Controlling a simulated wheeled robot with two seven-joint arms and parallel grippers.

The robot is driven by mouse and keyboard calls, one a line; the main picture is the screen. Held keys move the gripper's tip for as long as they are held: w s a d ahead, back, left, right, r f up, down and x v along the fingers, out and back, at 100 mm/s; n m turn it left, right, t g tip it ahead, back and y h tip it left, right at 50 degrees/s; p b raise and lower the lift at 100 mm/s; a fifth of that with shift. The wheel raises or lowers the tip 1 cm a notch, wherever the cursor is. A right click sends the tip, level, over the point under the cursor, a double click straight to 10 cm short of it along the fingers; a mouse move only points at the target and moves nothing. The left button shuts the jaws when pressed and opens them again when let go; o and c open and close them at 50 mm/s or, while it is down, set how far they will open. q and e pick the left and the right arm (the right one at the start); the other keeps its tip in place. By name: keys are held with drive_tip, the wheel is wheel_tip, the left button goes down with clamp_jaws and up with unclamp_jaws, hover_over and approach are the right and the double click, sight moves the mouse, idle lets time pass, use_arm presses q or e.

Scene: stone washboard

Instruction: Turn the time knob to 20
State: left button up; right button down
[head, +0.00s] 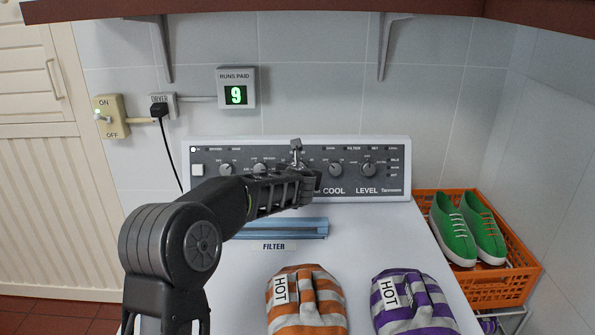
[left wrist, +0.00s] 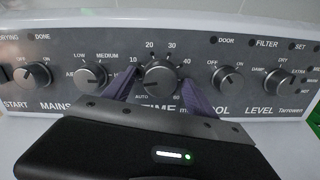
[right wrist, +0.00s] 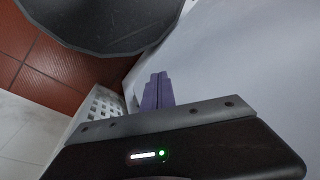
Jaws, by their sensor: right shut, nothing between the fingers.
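The time knob (left wrist: 160,78) is a dark round knob on the dryer's grey control panel, with 10, 20, 30 and 40 printed around it. Its pointer is hard to read. My left gripper (left wrist: 160,80) is open, its purple fingers on either side of the knob, with no clear sign of a squeeze. In the head view my left gripper (head: 298,165) is in front of the panel and hides the time knob. My right gripper (right wrist: 157,92) is shut and empty, low beside a pale surface, and is outside the head view.
Other knobs stand on both sides, such as the mains-side temperature knob (left wrist: 90,76) and the cool knob (left wrist: 228,77). An orange crate (head: 505,288) with green shoes stands at the right.

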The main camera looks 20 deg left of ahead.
use_arm(q)
drive_tip(key=c, duration=1.2)
drive_tip(key=shift+c, duration=0.2)
drive_tip(key=shift+m+p, duration=0.3)
drive_tip(key=shift+m, duration=0.1)
drive_tip(key=m+p, duration=0.2)
drive_tip(key=m, duration=0.1)
drive_tip(key=shift+r+m, duration=0.2)
drive_tip(key=shift+m, duration=0.1)
drive_tip(key=m+p, duration=0.2)
drive_tip(key=m, duration=0.1)
drive_tip(key=shift+m+h, duration=0.3)
drive_tip(key=m+p, duration=0.3)
drive_tip(key=m, duration=0.1)
drive_tip(key=shift+r+m+p, duration=0.1)
drive_tip(key=shift+m+p, duration=0.2)
drive_tip(key=shift+m, duration=0.1)
drive_tip(key=shift+f+m+p, duration=0.2)
drive_tip(key=shift+m+p, duration=0.9)
drive_tip(key=shift+m, duration=0.6)
